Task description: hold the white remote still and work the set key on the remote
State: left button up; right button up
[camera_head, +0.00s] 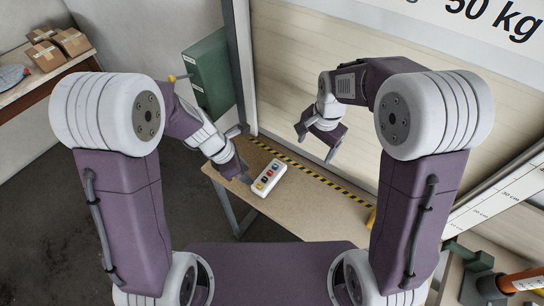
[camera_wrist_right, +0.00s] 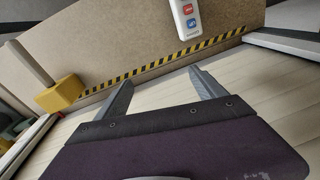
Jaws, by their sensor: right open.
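The white remote (camera_head: 265,188) lies on the wooden table, set at a slant, with several coloured keys on its face. In the right wrist view one end of the remote (camera_wrist_right: 188,32) shows at the top, with a red and a blue key; I cannot read which is the set key. My left gripper (camera_head: 245,179) is low at the remote's left side; its fingers are too small and hidden to tell whether they touch or grip it. My right gripper (camera_head: 317,142) is open and empty, up and to the right of the remote, and its two fingers (camera_wrist_right: 162,85) show apart.
The table (camera_head: 310,212) is bare around the remote, with a yellow-black striped strip (camera_head: 312,173) along its back edge against a pale slatted panel. A yellow block (camera_wrist_right: 62,95) is near the table's right end. A green cabinet (camera_head: 208,75) stands behind on the left.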

jog(key=w+a+f, duration=0.4)
jog(key=w+a, duration=0.2)
jog(key=a, duration=0.1)
jog(key=n+g, duration=0.1)
send_over(274, 167)
notch_tip(274, 167, down, 6)
jog(key=shift+r, duration=0.2)
jog(key=shift+s+a+n, duration=0.1)
jog(key=shift+s+n, duration=0.1)
jog(key=shift+n, duration=0.1)
jog(key=shift+s, duration=0.1)
jog(key=shift+f, duration=0.4)
jog(key=f, duration=0.8)
jog(key=shift+w+f, duration=0.15)
jog(key=shift+w, duration=0.05)
pick_arm(q)
jog(key=shift+w+a+f, duration=0.1)
jog(key=shift+w, duration=0.2)
pick_arm(e)
jog(key=c, duration=1.3)
pick_arm(q)
jog(key=shift+c, duration=0.9)
pick_arm(e)
jog(key=c, duration=0.3)
pick_arm(q)
grip_shut()
pick_arm(e)
jog(key=shift+c, duration=0.2)
